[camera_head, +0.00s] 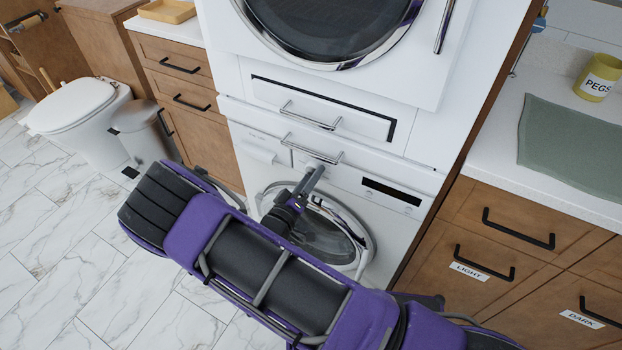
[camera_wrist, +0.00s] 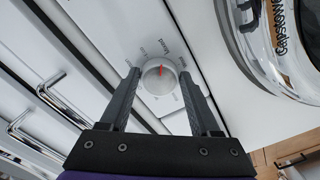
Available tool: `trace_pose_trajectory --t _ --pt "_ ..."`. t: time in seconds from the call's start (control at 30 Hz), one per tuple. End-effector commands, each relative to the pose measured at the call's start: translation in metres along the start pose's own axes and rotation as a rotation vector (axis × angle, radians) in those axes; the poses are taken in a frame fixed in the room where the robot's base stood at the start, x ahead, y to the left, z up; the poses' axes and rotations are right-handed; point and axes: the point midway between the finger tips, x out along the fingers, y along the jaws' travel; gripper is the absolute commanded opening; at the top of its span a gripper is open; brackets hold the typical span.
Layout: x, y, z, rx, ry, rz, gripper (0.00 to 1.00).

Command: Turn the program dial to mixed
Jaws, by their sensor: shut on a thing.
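The program dial (camera_wrist: 160,77) is a round white knob with a red pointer line, seen in the middle of the wrist view. Small printed labels ring it, and a label reading "Mixed" (camera_wrist: 157,51) lies just above it. The red line points up in the picture, roughly at that label. My gripper (camera_wrist: 160,74) is shut on the dial, one dark finger on each side. In the head view my gripper (camera_head: 316,174) reaches the control panel of the white washing machine (camera_head: 398,232); there the fingers mostly hide the dial.
The round washer door (camera_head: 352,240) is below my gripper. A bar handle (camera_head: 310,148) sticks out close above the panel, and a drawer handle (camera_head: 308,117) is higher up. A dryer (camera_head: 420,75) is stacked on top. Wooden cabinets (camera_head: 470,225) stand to the right.

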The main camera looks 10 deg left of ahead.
Motion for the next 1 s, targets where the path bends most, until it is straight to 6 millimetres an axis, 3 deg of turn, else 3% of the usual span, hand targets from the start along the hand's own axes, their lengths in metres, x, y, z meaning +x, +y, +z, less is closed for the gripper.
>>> trace_pose_trajectory --t 0.3,0.83,0.87,1.0 --pt "-0.0008 -0.0014 0.0006 0.115 -0.001 -0.002 0.08" --pt "-0.0008 -0.0013 0.0003 0.135 -0.001 -0.002 0.08" --pt "-0.0008 -0.0012 0.0003 0.135 -0.001 -0.002 0.67" --pt "-0.0006 -0.0011 0.0003 0.135 -0.001 -0.002 0.92"
